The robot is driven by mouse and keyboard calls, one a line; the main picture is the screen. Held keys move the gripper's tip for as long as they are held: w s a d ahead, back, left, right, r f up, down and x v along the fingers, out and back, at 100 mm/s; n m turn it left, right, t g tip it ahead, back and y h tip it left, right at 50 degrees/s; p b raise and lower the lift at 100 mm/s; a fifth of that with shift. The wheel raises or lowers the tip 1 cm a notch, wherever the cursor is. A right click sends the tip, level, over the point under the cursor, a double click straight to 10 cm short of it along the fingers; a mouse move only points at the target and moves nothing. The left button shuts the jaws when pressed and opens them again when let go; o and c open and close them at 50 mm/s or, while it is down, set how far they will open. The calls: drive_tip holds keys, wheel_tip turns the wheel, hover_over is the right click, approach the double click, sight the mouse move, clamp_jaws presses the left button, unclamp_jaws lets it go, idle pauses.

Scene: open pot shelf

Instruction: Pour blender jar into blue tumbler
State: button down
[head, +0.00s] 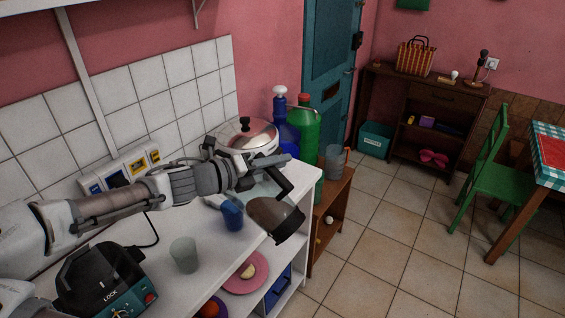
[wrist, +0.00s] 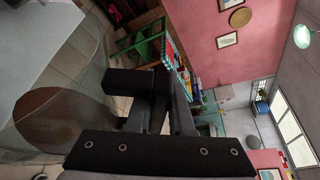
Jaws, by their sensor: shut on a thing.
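The blender jar (head: 275,220) is clear with brown contents, and my gripper (head: 265,175) is shut on it. It is tilted and hangs by the counter's front edge. In the wrist view the jar (wrist: 55,120) fills the left side, with the brown contents showing through its wall. My gripper (wrist: 150,88) is closed there at the jar's side; the exact grip is hard to see. The blue tumbler (head: 232,215) stands on the white counter, just left of the jar and partly below my gripper. Its inside is hard to see. I cannot tell whether anything flows.
A grey tumbler (head: 184,255) and the black blender base (head: 100,278) stand nearer on the counter (head: 160,225). A lidded pot (head: 247,137), a blue bottle (head: 281,118) and a green bottle (head: 305,130) are behind my gripper. A pink plate (head: 262,270) is on the shelf below.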

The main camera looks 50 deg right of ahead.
sight(263, 156)
drive_tip(key=shift+w+a+n+g+h+p, duration=0.1)
drive_tip(key=shift+w+n+g+h+p, duration=0.15)
drive_tip(key=shift+w+n+p, duration=0.9)
drive_tip(key=shift+w+a+n+g+h+p, duration=0.1)
drive_tip(key=shift+w+n+g+h+p, duration=0.2)
drive_tip(key=shift+w+p, duration=0.95)
drive_tip(key=shift+s+p, duration=0.35)
drive_tip(key=shift+p, duration=0.05)
idle(0.6)
